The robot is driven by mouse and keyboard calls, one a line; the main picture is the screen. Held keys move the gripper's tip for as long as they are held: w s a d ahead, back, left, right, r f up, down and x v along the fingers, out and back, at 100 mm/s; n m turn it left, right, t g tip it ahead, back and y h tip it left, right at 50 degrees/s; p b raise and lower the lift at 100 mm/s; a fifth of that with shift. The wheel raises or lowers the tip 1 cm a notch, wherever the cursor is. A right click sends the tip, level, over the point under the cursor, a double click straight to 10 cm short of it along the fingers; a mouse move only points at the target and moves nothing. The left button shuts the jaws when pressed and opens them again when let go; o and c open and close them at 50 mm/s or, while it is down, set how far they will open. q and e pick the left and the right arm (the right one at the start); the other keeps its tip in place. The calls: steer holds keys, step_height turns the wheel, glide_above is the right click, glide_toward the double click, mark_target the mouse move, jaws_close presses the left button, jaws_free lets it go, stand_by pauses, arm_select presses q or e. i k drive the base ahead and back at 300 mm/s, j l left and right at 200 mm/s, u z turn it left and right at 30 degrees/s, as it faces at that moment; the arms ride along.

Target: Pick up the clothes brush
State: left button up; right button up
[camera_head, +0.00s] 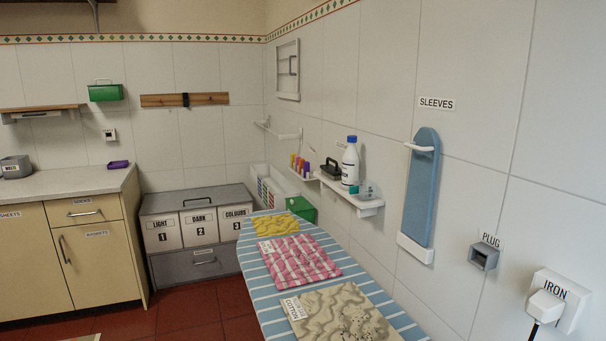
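I cannot make out a clothes brush for certain. A dark object with a raised handle (331,168) stands on the small white wall shelf (368,207), left of a white bottle with a blue cap (350,162); it may be the brush, but it is too small to tell. Neither of my grippers shows in the head view.
A blue-striped ironing board (254,271) bears yellow, pink and beige folded cloths along the right wall. A sleeve board (422,190), plug box (484,253) and iron holder (561,299) are on that wall. Labelled bins (200,229) stand behind. Red floor is open at left.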

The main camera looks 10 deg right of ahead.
mark_target(332, 172)
steer(key=i+j, duration=0.15)
steer(key=j, duration=0.2)
steer(key=i+j, duration=0.2)
steer(key=j, duration=0.2)
steer(key=i+j, duration=0.15)
steer(key=j, duration=0.2)
steer(key=i+j, duration=0.15)
steer(key=j, duration=0.25)
steer(key=i+j, duration=0.2)
steer(key=j, duration=0.15)
